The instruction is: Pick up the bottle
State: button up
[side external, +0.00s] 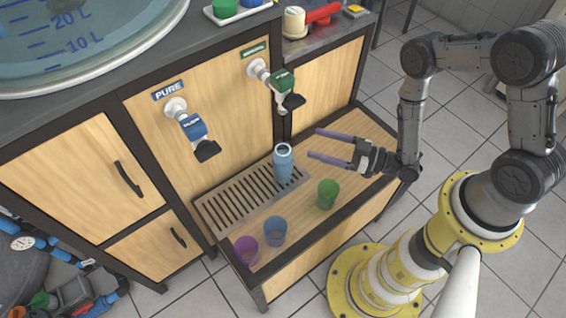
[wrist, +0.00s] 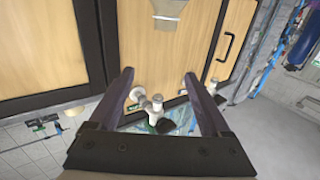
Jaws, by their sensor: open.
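The light blue bottle (side external: 283,165) stands upright on the slotted drip tray (side external: 215,222) below the taps, toward the tray's right end. My gripper (side external: 314,143) is to the right of the bottle in the side view, with its two long purple-grey fingers spread and pointing left. The fingers are apart from the bottle and nothing is between them. In the wrist view, my gripper (wrist: 158,72) also shows open, with cabinet doors and taps beyond it. I cannot make out the bottle in that view.
A green cup (side external: 327,194), a blue cup (side external: 275,231) and a purple cup (side external: 246,250) stand along the front of the wooden shelf. The PURE tap (side external: 188,127) and a green-handled tap (side external: 277,82) jut from the cabinet above the tray.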

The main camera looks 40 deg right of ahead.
send_near(290, 150)
jog(key=a+r, duration=0.1)
jog(key=r, duration=0.1)
jog(key=w+f, duration=0.1)
jog(key=x, duration=0.8)
jog(key=shift+w+a, duration=0.1)
jog(key=shift+a, duration=0.15)
jog(key=x, duration=0.5)
jog(key=shift+a+r, duration=0.2)
jog(key=shift+c, duration=0.3)
grip_shut()
dwell(0.3)
